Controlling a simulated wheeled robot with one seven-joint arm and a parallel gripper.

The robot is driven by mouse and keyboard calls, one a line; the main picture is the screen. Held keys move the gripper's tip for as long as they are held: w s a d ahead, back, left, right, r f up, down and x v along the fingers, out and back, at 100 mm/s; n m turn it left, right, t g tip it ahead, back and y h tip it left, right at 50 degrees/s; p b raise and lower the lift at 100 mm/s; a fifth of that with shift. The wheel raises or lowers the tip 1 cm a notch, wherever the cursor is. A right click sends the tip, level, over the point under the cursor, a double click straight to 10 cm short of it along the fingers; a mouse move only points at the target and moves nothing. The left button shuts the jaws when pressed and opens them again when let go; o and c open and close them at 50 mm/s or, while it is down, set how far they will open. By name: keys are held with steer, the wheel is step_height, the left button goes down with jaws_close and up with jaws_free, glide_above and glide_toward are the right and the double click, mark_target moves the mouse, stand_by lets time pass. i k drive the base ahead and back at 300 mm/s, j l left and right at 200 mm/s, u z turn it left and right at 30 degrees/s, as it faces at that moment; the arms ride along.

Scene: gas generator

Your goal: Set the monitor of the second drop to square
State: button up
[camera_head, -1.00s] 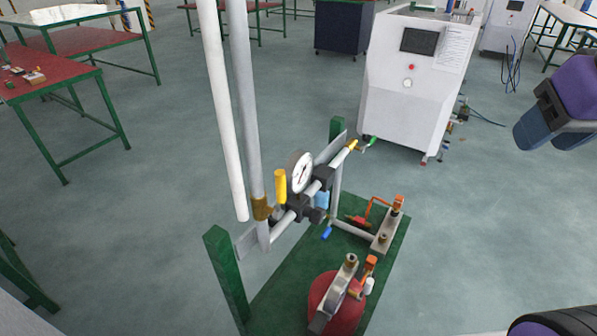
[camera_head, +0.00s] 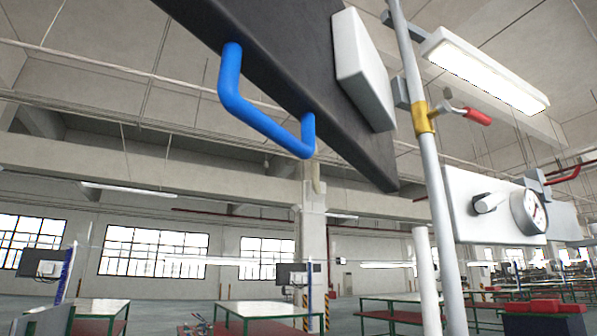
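A large dark panel (camera_head: 290,70), seen from below and close up, fills the upper middle of the view. It looks like the back or underside of a hanging monitor. A blue bent handle (camera_head: 262,118) is fixed to it, and a white box (camera_head: 362,68) sits on its right part. The panel's edge runs slanted across the picture, and its top is cut off. I cannot tell which drop it belongs to. My gripper is not in view.
A grey pipe (camera_head: 437,190) with a brass valve and red lever (camera_head: 478,116) stands right of the panel. A round gauge (camera_head: 529,212) on a white plate is further right. A smaller dark screen (camera_head: 298,274) hangs far back. Green-framed tables (camera_head: 262,310) stand below.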

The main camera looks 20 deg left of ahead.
mark_target(318, 61)
steer(key=u, duration=1.05)
